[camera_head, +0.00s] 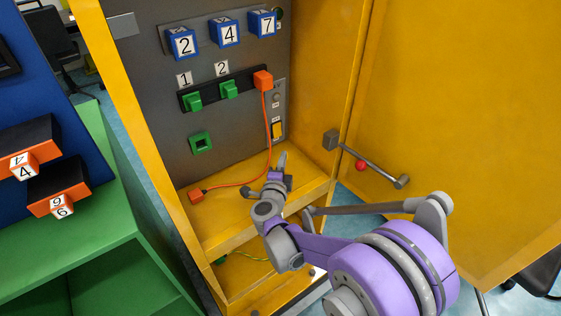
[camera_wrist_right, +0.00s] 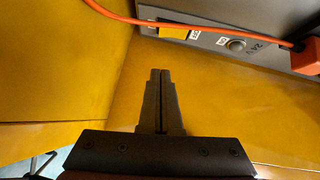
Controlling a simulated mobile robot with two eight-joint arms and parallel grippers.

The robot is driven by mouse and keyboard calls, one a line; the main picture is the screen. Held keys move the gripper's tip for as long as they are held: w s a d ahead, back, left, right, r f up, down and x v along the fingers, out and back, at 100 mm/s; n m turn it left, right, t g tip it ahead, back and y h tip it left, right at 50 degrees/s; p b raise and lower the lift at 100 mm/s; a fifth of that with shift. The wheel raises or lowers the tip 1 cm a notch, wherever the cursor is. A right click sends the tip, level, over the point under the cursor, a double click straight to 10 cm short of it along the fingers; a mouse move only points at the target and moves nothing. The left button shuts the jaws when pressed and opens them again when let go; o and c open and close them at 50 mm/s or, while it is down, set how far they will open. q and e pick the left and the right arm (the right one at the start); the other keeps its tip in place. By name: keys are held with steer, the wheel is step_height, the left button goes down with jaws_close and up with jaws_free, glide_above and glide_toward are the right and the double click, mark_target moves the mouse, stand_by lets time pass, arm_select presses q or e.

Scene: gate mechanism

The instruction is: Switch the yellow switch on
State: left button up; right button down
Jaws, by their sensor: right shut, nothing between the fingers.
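The yellow switch (camera_head: 277,130) is a small rocker on a narrow grey plate at the right of the cabinet's dark back panel. Part of it also shows at the top of the right wrist view (camera_wrist_right: 173,32), with a dark round button (camera_wrist_right: 236,45) beside it on the plate. My right gripper (camera_head: 282,160) is inside the cabinet, just below the switch in the head view. Its fingers (camera_wrist_right: 160,72) are shut and empty, and they look apart from the switch. The switch's exact tilt is too small to tell. My left gripper is out of view.
An orange cable (camera_head: 269,140) runs from an orange plug (camera_head: 263,80) past the switch to a loose plug (camera_head: 196,196) on the cabinet floor. The open yellow door (camera_head: 460,110) stands at right. Green plugs (camera_head: 229,89) and numbered blue cubes (camera_head: 225,33) are on the panel.

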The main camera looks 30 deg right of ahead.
mark_target(280, 136)
steer(key=x, duration=0.6)
steer(key=shift+b, duration=0.35)
steer(key=w, duration=0.3)
steer(key=shift+w+f+b, duration=0.2)
steer(key=shift+f+b, duration=0.05)
steer(key=shift+b, duration=0.05)
steer(key=shift+w, duration=0.4)
steer(key=shift+w+a+f, duration=0.1)
steer(key=shift+w+f, duration=0.05)
steer(key=shift+w, duration=0.2)
